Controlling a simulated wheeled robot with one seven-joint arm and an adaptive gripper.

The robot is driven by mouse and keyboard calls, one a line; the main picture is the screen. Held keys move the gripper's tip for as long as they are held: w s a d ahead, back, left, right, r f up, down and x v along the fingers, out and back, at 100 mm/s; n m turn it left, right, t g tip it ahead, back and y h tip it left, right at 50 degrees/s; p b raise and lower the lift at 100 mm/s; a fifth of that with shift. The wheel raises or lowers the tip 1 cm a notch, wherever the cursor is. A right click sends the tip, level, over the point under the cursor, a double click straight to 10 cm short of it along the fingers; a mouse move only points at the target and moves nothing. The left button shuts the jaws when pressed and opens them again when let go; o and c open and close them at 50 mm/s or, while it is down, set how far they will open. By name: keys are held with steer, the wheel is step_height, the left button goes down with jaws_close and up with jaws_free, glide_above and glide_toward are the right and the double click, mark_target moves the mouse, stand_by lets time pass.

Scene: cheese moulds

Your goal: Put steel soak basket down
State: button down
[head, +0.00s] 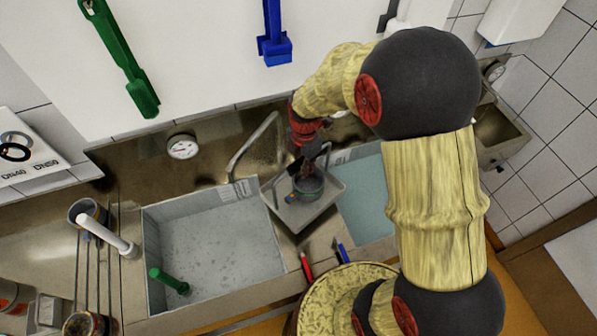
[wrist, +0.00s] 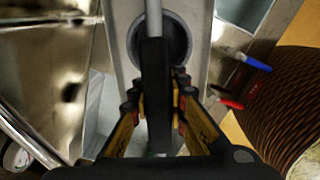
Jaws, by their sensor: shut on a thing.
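The steel soak basket (head: 297,217) is a shallow grey tray with an upright handle. In the head view it is over the divider between two sink basins; I cannot tell whether it touches the rim. A dark round mould (head: 309,188) sits in it. My gripper (head: 308,165) is above the basket, shut on its handle. In the wrist view my gripper (wrist: 158,97) has a finger on each side of the dark handle bar (wrist: 156,70). The basket's pale floor (wrist: 125,62) and the round mould (wrist: 178,38) show below. The handle hides part of the mould.
The left basin (head: 152,235) holds cloudy water and a green brush (head: 170,282). The right basin (head: 365,190) holds pale teal water, partly hidden by my arm. Red (head: 306,266) and blue (head: 341,250) pens lie at the front rim. A curved tap (head: 250,147) stands behind.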

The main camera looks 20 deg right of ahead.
steer(key=shift+w+a+f, duration=0.1)
steer(key=shift+w+f, duration=0.35)
steer(key=shift+f, duration=0.55)
steer(key=shift+w+a+f, duration=0.15)
steer(key=shift+w+f, duration=0.25)
steer(key=shift+f, duration=0.55)
steer(key=shift+w+a+f, duration=0.1)
steer(key=shift+w+f, duration=0.35)
steer(key=shift+f, duration=0.65)
steer(key=c, duration=1.8)
jaws_free()
steer(key=shift+o, duration=0.3)
